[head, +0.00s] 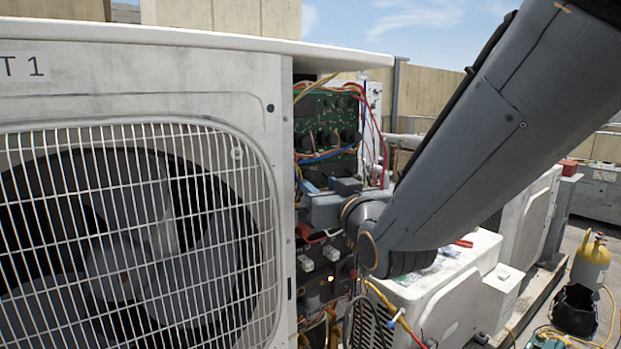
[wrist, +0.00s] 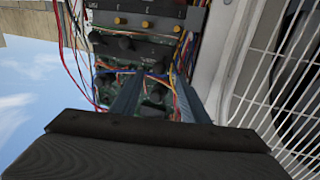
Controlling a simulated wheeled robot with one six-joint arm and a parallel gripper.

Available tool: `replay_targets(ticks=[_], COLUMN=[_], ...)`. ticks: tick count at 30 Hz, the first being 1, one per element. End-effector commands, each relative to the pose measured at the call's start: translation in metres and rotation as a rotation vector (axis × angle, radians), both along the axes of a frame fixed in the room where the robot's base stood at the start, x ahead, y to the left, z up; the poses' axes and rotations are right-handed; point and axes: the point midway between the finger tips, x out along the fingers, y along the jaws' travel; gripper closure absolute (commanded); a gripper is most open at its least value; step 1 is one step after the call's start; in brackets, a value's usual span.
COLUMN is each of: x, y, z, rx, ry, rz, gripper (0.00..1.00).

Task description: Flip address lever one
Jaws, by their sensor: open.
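The opened electrical bay of the condenser shows a green circuit board (head: 325,108) in the head view, with dark components and loose wires. Two small pale switches (head: 306,263) sit lower in the bay; I cannot tell whether either is address lever one. My gripper (head: 328,186) is in front of the middle of the bay. In the wrist view my gripper (wrist: 157,90) has its two fingers apart, with wires and board behind the gap and nothing held. A grey strip with several yellow knobs (wrist: 147,24) lies beyond the fingertips. No lever is clearly readable.
The condenser's fan grille (head: 130,220) and side edge stand left of the bay. Loose red wires (head: 375,130) hang along its right side. A lower white unit (head: 440,290) stands right, below my arm. A yellow cylinder (head: 590,265) stands far right.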

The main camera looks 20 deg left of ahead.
Motion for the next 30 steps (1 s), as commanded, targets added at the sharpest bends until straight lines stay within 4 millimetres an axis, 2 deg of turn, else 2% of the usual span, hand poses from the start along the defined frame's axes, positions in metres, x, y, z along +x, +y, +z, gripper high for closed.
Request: replay_targets(ticks=[16, 29, 30], x=[0.054, 0.062, 0.062], y=[0.035, 0.039, 0.039], z=[0.0, -0.001, -0.001], rx=[-0.002, -0.002, -0.002], ry=[0.003, 0.003, 0.003], rz=[-0.002, -0.002, -0.002], gripper=[0.59, 0.59, 0.62])
